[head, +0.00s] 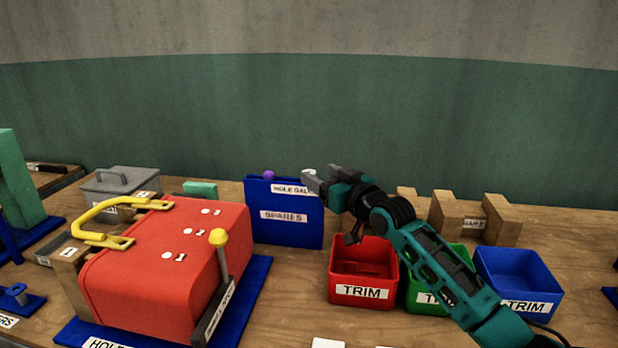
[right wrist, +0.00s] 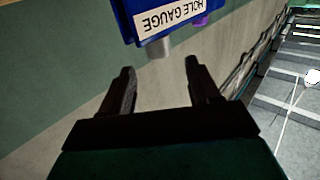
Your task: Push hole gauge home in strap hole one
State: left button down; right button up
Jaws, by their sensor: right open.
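The red block (head: 140,275) at the left has three small white holes in its top, labelled 1, 2 and 3. Hole one (head: 164,255) is the nearest and looks empty. A blue holder (head: 285,236) behind and right of it carries the labels HOLE GAUGE and SPARES. My right gripper (head: 316,180) is at the holder's upper right corner. In the right wrist view its fingers (right wrist: 160,66) are open, with a grey peg end (right wrist: 158,48), perhaps the hole gauge, just ahead between the tips. The peg is mostly hidden by the holder. My left gripper is not in view.
A yellow handle (head: 85,219) and a yellow-knobbed lever (head: 218,237) flank the red block. A purple knob (head: 268,175) tops the holder. Red (head: 345,291), green (head: 418,297) and blue (head: 490,286) TRIM bins stand right. Wooden blocks (head: 445,216) stand behind them.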

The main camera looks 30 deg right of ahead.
aim_at(309, 171)
jog(key=shift+w+a+f, duration=0.15)
jog(key=shift+w, duration=0.7)
jog(key=shift+w+a+f, duration=0.1)
jog(key=shift+w+f, duration=0.05)
jog(key=shift+w, duration=0.75)
jog(key=shift+w+a+f, duration=0.15)
jog(key=shift+w, duration=0.7)
jog(key=shift+c, duration=0.2)
jog(key=c, duration=0.9)
jog(key=shift+c, duration=0.4)
jog(key=shift+r, duration=0.1)
